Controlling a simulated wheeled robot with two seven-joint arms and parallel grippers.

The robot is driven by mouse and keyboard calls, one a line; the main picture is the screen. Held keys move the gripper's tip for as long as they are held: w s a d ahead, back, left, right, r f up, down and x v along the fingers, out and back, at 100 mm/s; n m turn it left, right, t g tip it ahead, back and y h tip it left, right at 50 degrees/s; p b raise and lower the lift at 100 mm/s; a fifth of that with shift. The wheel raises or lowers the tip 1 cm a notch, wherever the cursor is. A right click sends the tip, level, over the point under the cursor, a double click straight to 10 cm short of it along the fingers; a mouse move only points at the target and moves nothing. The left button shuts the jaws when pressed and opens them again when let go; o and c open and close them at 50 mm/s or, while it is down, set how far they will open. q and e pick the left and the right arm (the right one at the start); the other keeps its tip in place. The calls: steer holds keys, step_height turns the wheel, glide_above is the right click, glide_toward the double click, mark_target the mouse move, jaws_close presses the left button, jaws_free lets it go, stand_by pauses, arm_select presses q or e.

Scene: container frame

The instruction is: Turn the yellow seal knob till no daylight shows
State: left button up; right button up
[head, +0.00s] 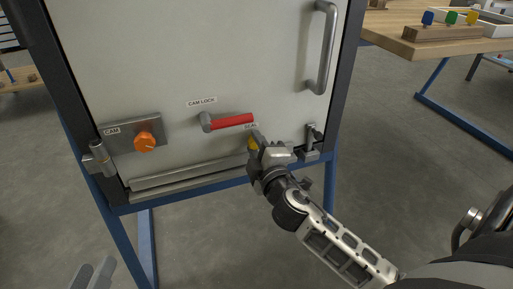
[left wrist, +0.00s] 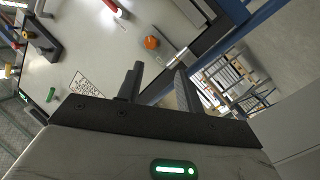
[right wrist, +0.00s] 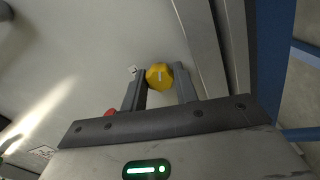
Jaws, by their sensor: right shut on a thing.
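The yellow seal knob (head: 251,145) sits low on the pale door (head: 170,55), under the SEAL label. In the head view it is mostly hidden by my right gripper (head: 256,141). In the right wrist view the yellow knob (right wrist: 159,77) shows a pale pointer line and lies between the fingertips of my right gripper (right wrist: 159,86), which is shut on it. My left gripper (head: 92,274) is low at the left, away from the door. The left wrist view shows its fingers (left wrist: 157,82) apart and empty. I cannot tell whether daylight shows at the door's edge.
A red-handled cam lock (head: 232,121) is just left of the seal knob. An orange CAM knob (head: 147,141) is further left. A vertical grab handle (head: 324,48) and a latch (head: 312,138) are at the right. A wooden table (head: 440,45) stands at the back right.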

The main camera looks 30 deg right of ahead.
steer(key=m, duration=0.4)
steer(key=shift+a+r+m+p, duration=0.1)
steer(key=shift+m+p, duration=0.3)
steer(key=shift+m, duration=0.6)
arm_select(q)
steer(key=shift+w+f, duration=0.15)
steer(key=shift+f, duration=0.1)
arm_select(e)
steer(key=shift+m, duration=0.3)
steer(key=o, duration=1)
steer(key=shift+c, duration=0.2)
